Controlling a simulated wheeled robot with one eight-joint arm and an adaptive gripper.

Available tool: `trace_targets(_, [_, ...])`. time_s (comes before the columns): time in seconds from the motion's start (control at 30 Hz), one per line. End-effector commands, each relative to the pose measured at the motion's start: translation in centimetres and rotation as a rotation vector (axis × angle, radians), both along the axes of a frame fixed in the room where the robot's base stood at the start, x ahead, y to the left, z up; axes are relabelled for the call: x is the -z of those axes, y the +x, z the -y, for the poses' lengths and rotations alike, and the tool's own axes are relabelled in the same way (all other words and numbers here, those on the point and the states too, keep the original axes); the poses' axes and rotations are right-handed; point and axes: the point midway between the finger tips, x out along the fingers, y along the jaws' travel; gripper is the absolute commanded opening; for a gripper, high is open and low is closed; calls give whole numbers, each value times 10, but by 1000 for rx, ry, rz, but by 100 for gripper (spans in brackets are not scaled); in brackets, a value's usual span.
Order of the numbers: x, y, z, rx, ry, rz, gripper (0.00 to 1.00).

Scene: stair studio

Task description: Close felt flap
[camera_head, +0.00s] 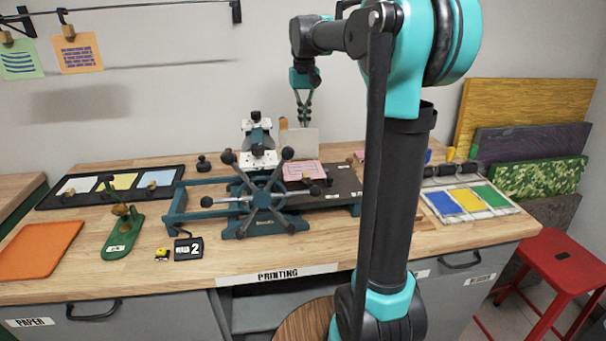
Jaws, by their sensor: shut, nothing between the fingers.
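A pale panel (300,142), which looks like the felt flap, stands roughly upright at the back of the press bed (345,181). A pink printed sheet (303,171) lies on the dark bed in front of it. The bed belongs to a blue-green press with a large spoked hand wheel (262,201). My gripper (304,121) points down at the top edge of the panel, shut and empty. I cannot tell whether its tips touch the panel or are behind it. The panel's lower edge is partly hidden by the sheet and bed.
Ink slabs (110,183) lie in a dark tray at left, beside a green stand (122,232) and an orange mat (40,249). A colour tray (469,201) lies at right. A red stool (565,265) stands beside the bench. My arm hides part of the bench.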

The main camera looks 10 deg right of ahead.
Motion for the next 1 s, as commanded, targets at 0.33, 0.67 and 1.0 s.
trace_targets(0.33, [2, 0, 0, 0, 0, 0, 0])
trace_targets(0.67, [13, 0, 0, 0, 0, 0, 0])
trace_targets(1.0, [25, 0, 0, 0, 0, 0, 0])
